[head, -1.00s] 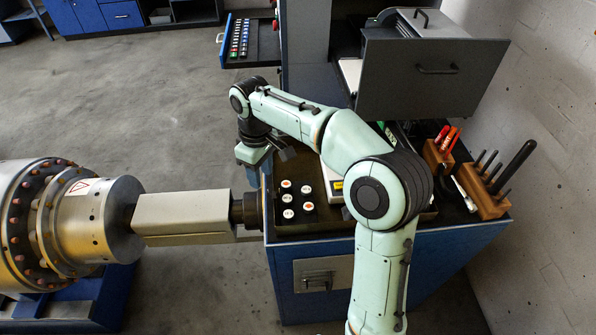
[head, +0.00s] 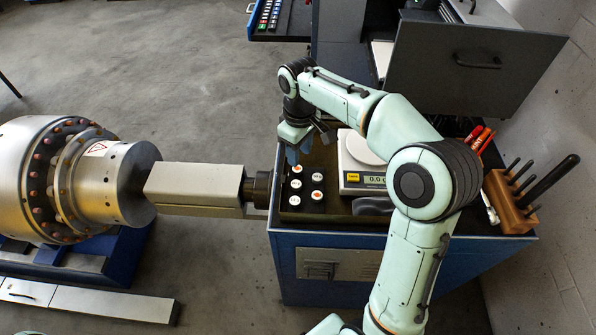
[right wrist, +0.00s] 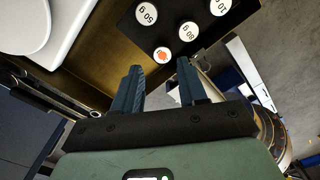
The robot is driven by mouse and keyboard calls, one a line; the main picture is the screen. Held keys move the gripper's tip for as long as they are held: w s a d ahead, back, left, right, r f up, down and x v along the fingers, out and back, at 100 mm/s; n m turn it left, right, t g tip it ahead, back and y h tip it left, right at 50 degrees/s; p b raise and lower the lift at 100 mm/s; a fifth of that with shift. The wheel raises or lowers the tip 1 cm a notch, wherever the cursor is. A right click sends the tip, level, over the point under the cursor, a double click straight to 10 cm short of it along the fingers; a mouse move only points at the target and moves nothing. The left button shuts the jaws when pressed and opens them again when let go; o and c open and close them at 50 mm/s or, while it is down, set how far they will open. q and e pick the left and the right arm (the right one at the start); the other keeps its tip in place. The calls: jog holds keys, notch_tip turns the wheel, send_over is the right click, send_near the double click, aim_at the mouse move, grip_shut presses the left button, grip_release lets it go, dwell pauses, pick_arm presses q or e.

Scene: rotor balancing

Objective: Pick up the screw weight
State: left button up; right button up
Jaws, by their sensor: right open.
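The screw weights are short black cylinders with white round tops. They stand in rows in a dark holder on the bench; an orange-marked weight (head: 296,169) is in the back row. In the right wrist view, an orange-marked weight (right wrist: 162,54) shows just beyond the fingertips, beside weights labelled 50 g (right wrist: 146,14) and 80 g (right wrist: 186,32). My right gripper (head: 304,149) is at the back end of the rows, pointing down. Its two fingers (right wrist: 160,65) are apart with nothing between them. My left gripper is out of view.
A scale (head: 360,180) with a white pan stands right of the weights. A wooden tool block (head: 508,203) is at the bench's right end. The large metal rotor (head: 85,180) and a pale beam-like housing (head: 195,185) lie left of the bench.

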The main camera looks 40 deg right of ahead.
aim_at(297, 169)
jog(key=shift+w+a+f, duration=0.1)
jog(key=shift+f, duration=1.4)
jog(key=shift+a+f, duration=0.1)
jog(key=shift+f, duration=1.4)
grip_shut()
jog(key=shift+r, duration=0.15)
